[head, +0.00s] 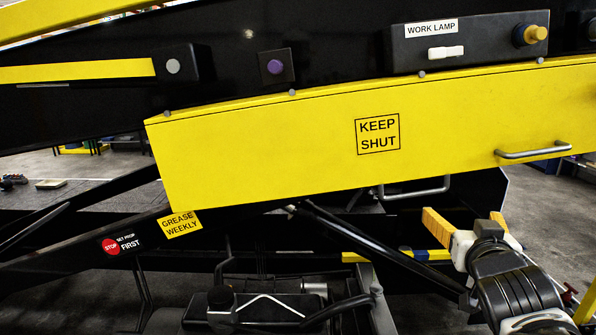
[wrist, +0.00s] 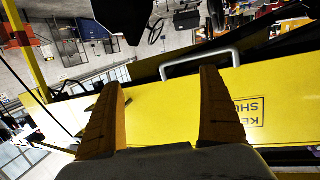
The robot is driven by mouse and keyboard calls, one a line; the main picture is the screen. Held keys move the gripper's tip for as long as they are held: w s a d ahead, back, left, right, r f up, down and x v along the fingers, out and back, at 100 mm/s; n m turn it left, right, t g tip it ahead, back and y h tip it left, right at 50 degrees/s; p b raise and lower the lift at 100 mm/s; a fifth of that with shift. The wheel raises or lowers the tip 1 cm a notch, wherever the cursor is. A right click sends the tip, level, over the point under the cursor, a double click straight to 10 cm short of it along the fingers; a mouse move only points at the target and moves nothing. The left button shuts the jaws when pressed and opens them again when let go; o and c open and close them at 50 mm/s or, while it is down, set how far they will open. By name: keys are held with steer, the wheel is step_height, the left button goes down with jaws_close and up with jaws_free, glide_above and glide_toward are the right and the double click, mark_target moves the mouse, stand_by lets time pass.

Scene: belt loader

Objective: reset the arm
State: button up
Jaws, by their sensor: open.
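My arm reaches in at the lower right of the head view. My gripper (head: 466,217) is in front of the machine, below the yellow panel (head: 270,145) and its grey handle (head: 533,150). Its two yellow-orange fingers are spread apart with nothing between them. In the wrist view my gripper (wrist: 158,80) is also open and empty. The yellow panel (wrist: 175,100) lies beyond the fingers there, and a grey handle (wrist: 200,58) shows past the fingertips. The fingers appear apart from the handle, though the exact gap is hard to tell.
The panel reads KEEP SHUT and appears closed. Black struts (head: 375,245) run below, close to my arm. Open floor (head: 555,215) shows at right.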

steer(key=s+a+f+n+g+y+b, duration=0.1)
steer(key=s+a+f+g+b, duration=0.2)
steer(key=f, duration=0.9)
steer(key=s+a+f+n+g+y+b, duration=0.1)
steer(key=s+a+f+g+y+b, duration=0.1)
steer(key=s+a+f+b, duration=0.3)
steer(key=s+a+f+g+y+b, duration=0.1)
steer(key=s+a+f+g+b, duration=0.3)
steer(key=s+f, duration=0.5)
step_height(320, 180, down, 10)
steer(key=a+b, duration=0.1)
steer(key=b, duration=0.1)
steer(key=shift+n+y+b, duration=0.3)
steer(key=shift+n, duration=0.1)
